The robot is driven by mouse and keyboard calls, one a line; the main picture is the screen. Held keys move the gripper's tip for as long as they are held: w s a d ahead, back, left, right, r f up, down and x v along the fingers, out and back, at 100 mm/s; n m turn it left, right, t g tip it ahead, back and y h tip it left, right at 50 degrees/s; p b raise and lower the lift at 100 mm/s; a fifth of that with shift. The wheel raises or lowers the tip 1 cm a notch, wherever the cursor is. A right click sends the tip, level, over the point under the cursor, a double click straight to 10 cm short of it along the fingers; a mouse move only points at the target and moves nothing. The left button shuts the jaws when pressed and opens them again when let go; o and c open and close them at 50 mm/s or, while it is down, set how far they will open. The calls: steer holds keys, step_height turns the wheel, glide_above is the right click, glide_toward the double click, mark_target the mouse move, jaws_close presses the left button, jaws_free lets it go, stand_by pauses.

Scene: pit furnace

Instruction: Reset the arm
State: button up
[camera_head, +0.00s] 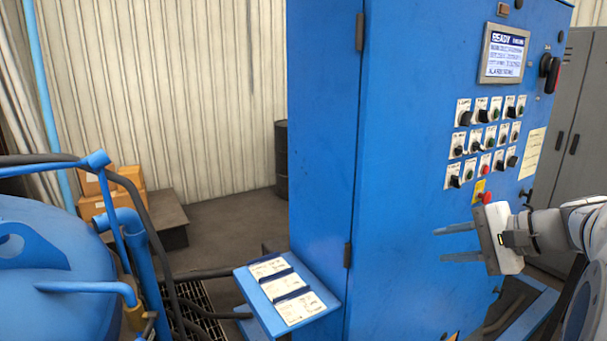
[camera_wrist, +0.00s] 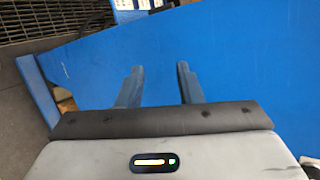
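My gripper (camera_head: 457,243) is at the right in the head view, in front of the lower part of the blue control cabinet (camera_head: 400,200). Its two fingers point left and stand apart with nothing between them. In the wrist view my gripper (camera_wrist: 160,82) shows its two dark blue fingers spread apart over a blue panel surface (camera_wrist: 240,65). My arm comes in from the right edge of the head view. I cannot tell whether the fingertips touch the cabinet.
The cabinet has a lit screen (camera_head: 503,54), rows of knobs and a red stop button (camera_head: 482,197) just above my gripper. A blue shelf with cards (camera_head: 322,295) juts out at its left. A blue tank (camera_head: 40,280) with pipes stands far left. Grey lockers (camera_head: 585,130) stand behind.

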steer(key=s+a+f+n+g+h, duration=0.5)
steer(key=s+a+f+n+h, duration=0.3)
steer(key=s+a+f+n, duration=0.3)
steer(key=s+a+f, duration=0.1)
steer(key=s+f, duration=0.2)
steer(key=s, duration=0.1)
steer(key=shift+s+f+n+h, duration=0.2)
steer(key=shift+f+n+h, duration=0.1)
steer(key=shift+h, duration=0.1)
